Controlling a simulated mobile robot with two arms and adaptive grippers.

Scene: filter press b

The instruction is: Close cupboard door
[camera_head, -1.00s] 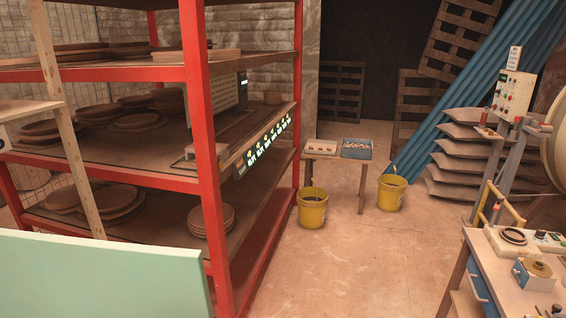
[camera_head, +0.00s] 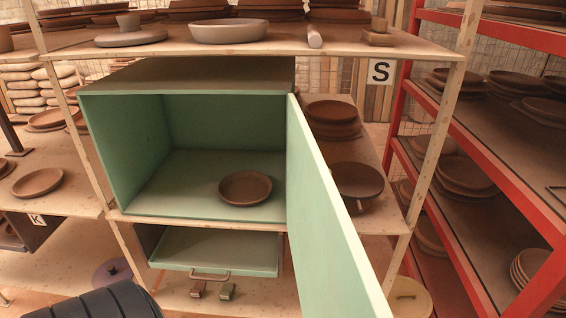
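The green cupboard (camera_head: 119,150) stands on the wooden shelving in the middle of the view, with its front open. Its door (camera_head: 327,215) is hinged on the right side and swung wide, out towards me and the bottom right. One brown clay plate (camera_head: 245,187) lies inside on the cupboard floor, apart from the door. Neither of my grippers shows in this view, so nothing is seen touching the door.
A green drawer (camera_head: 215,250) with a metal handle sits below the cupboard. The shelf above (camera_head: 260,46) carries bowls and plates. Clay plates (camera_head: 357,181) stand right of the cupboard, behind the door. A red rack (camera_head: 480,172) stands at the right.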

